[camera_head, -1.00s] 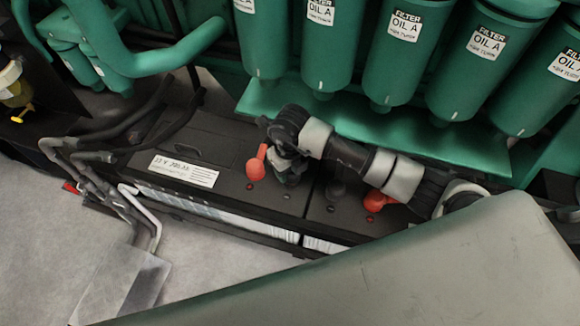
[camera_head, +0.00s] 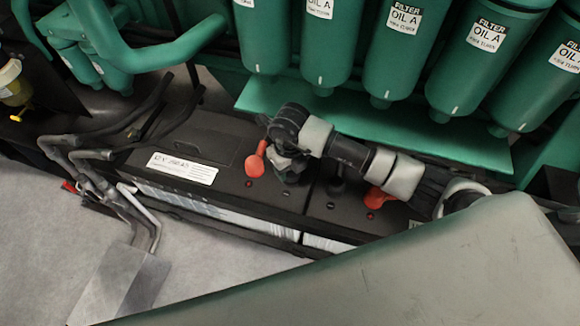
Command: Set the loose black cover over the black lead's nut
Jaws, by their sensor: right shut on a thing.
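My right gripper (camera_head: 288,168) reaches in from the right and points down over the top of the left black battery (camera_head: 215,145), just right of a red cover (camera_head: 255,160). It is shut on a small dark piece, which looks like the black cover (camera_head: 291,177). My gripper hides most of this piece. I cannot see the black lead's nut, nor tell whether the piece touches the battery top. A black cap-like piece (camera_head: 337,187) shows on the right battery, beside my forearm. My left gripper is not in view.
A row of green oil filters (camera_head: 405,50) hangs behind the batteries, above a green ledge (camera_head: 420,138). Another red cover (camera_head: 377,199) is on the right battery, close under my arm. Dark hoses (camera_head: 150,120) run at the left. Grey floor (camera_head: 210,262) shows in front.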

